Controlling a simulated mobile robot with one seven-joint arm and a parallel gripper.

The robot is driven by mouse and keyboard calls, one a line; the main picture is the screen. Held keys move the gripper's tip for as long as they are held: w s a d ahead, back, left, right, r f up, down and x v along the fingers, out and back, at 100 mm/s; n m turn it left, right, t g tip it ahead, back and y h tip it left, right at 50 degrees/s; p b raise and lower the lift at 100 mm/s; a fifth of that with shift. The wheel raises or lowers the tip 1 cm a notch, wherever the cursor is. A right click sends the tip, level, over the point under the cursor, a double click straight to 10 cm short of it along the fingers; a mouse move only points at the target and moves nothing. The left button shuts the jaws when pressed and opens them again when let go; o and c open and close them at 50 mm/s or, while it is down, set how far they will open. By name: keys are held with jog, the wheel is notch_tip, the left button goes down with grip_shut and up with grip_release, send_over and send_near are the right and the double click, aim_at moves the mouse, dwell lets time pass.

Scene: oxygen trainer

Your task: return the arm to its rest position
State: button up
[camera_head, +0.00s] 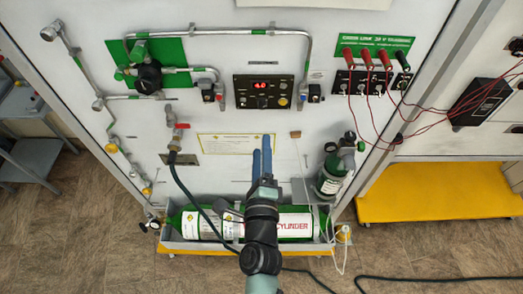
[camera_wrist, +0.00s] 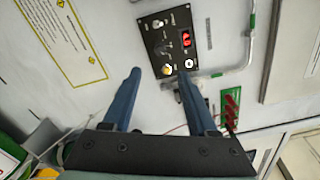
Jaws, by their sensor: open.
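My gripper (camera_head: 262,158) is in the middle of the head view, in front of the white trainer panel (camera_head: 230,110). Its two blue fingers point up the panel, below the black control box (camera_head: 263,92) with a red display. In the wrist view my gripper (camera_wrist: 158,82) is open, with nothing between the fingers. The control box (camera_wrist: 172,42) shows beyond the fingertips there. My dark arm runs down from the gripper in front of the green and white oxygen cylinder (camera_head: 295,225) and hides part of it.
A red-handled valve (camera_head: 178,128) with a dark hose is left of my arm. A small green bottle (camera_head: 330,178) stands to the right. Red leads (camera_head: 430,108) run to a black box (camera_head: 482,101). A yellow shelf (camera_head: 440,193) is at the right. A black cable (camera_head: 430,279) lies on the floor.

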jog(key=shift+s, duration=0.3)
dwell(0.4)
jog(key=w+a+r+n+t+y+b, duration=0.1)
jog(key=a+r+n+t+y+b, duration=0.15)
jog(key=r+n, duration=0.8)
jog(key=w+a+r+n+t+y+b, duration=0.1)
jog(key=w+a+r+n+t+b, duration=0.2)
jog(key=r, duration=1.4)
jog(key=s+d+r+n+t+h+b, duration=0.1)
jog(key=s+d+r+n+t+b, duration=0.1)
jog(key=s+r, duration=0.5)
jog(key=s+d+r+n+t+h+b, duration=0.2)
jog(key=s+r+n, duration=0.4)
jog(key=r, duration=0.5)
jog(key=shift+s+d+n+b, duration=0.4)
jog(key=shift+s+d, duration=0.5)
jog(key=shift+s, duration=0.15)
jog(key=shift+h, duration=0.25)
